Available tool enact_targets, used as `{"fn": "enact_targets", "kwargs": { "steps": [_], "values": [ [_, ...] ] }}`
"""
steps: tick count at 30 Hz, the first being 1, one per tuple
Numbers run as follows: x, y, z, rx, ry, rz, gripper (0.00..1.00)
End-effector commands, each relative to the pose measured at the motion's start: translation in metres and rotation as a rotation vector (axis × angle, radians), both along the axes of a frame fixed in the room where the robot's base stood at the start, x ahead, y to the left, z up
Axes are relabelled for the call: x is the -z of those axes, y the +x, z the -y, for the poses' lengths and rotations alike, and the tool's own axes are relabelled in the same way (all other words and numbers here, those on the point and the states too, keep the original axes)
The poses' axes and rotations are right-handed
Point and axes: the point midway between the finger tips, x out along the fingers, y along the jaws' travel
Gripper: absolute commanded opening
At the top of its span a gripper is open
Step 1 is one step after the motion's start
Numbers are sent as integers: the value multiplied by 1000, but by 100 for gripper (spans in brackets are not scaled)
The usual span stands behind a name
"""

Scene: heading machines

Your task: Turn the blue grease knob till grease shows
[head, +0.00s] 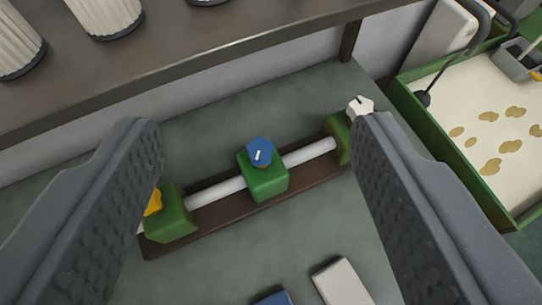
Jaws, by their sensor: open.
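The blue grease knob (260,151) sits on top of a green block (264,182) at the middle of a white pipe. A short white mark shows on the knob's face. My gripper (259,128) is open, with its two grey fingers wide apart on either side of the blue knob, and it touches nothing that I can see. A yellow knob (153,203) on the left green block (171,218) is partly hidden by the left finger. A white knob (360,106) on the right green block (338,136) is beside the right fingertip. I see no grease around the blue knob.
The pipe (306,154) and blocks are on a dark brown board (217,214). A dark shelf (190,50) with ribbed white cylinders (104,15) runs across the back. A green-rimmed tray (432,138) with brown spots stands at right. A white block (341,283) and a blue block (273,298) lie at the front.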

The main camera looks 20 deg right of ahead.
Motion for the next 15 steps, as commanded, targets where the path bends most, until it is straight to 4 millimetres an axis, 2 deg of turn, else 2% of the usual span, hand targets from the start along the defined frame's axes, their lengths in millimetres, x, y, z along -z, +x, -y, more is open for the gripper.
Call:
{"fn": "enact_targets", "kwargs": {
  "steps": [5,8,15],
  "values": [
    [1,2,2,1,-4,3,58],
    [4,11,12,-1,-26,23,58],
    [28,62,64,-57,-159,124,58]
  ]
}}
